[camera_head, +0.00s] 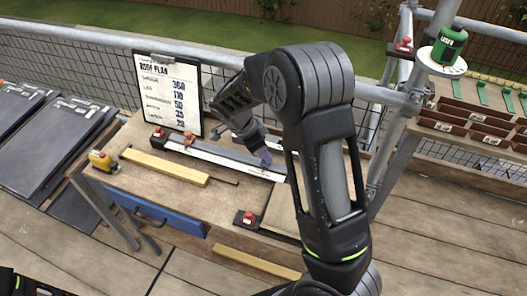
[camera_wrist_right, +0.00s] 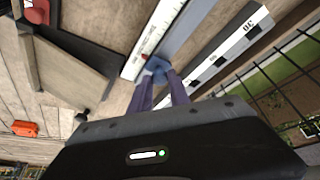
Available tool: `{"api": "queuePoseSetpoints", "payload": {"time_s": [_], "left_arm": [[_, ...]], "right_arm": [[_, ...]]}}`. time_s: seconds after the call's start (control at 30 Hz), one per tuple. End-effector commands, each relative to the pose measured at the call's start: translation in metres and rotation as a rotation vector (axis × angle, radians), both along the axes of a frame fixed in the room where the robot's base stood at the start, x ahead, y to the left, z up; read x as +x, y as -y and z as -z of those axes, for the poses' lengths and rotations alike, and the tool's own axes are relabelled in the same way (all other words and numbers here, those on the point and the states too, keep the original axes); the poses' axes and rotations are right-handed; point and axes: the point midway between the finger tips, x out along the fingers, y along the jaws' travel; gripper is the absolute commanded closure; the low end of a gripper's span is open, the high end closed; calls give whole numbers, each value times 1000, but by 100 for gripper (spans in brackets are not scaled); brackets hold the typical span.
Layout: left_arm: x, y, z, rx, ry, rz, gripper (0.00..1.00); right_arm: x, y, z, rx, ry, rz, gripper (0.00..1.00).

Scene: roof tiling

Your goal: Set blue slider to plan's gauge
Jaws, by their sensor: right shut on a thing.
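The roof plan (camera_head: 170,92) stands on a clipboard at the back of the bench; its top row, gauge, reads 360. A long rule (camera_head: 215,158) with a grey rail lies across the bench, and its white scale (camera_wrist_right: 158,38) shows in the right wrist view. The blue slider (camera_wrist_right: 157,65) sits on the rail, between the purple fingertips of my right gripper (camera_wrist_right: 160,78), which is shut on it. In the head view my right gripper (camera_head: 265,155) is low over the rule's right part. The exact slider reading is too small to tell.
A yellow bar (camera_head: 165,167) lies in front of the rule. A yellow tool (camera_head: 102,160) is at the bench's left end, and a red-topped block (camera_head: 247,219) is at the front. Dark slates (camera_head: 45,140) are stacked left.

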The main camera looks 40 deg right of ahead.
Motion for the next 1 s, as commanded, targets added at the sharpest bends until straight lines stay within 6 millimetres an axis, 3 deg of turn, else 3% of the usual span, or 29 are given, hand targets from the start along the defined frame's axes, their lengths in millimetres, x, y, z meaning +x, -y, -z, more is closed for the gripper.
{"api": "queuePoseSetpoints", "payload": {"time_s": [0.17, 0.37, 0.67, 0.7, 0.93, 1.0], "left_arm": [[0, 0, 1, 0, 0, 0, 64], [2, 1, 16, -3, 5, 1, 64], [2, 1, 14, -4, 6, 2, 64], [2, 1, 13, -4, 6, 2, 64], [2, 1, 14, -4, 6, 2, 64], [2, 1, 14, -4, 6, 1, 64]], "right_arm": [[0, 1, 0, 0, 1, 1, 100], [-16, 12, 3, -2, 2, 1, 100], [-21, 16, -1, -4, -4, 2, 100], [-21, 16, 0, -4, -4, 2, 74], [-21, 15, 0, -3, -2, 2, 56], [-20, 15, 0, -3, -2, 1, 56]]}}
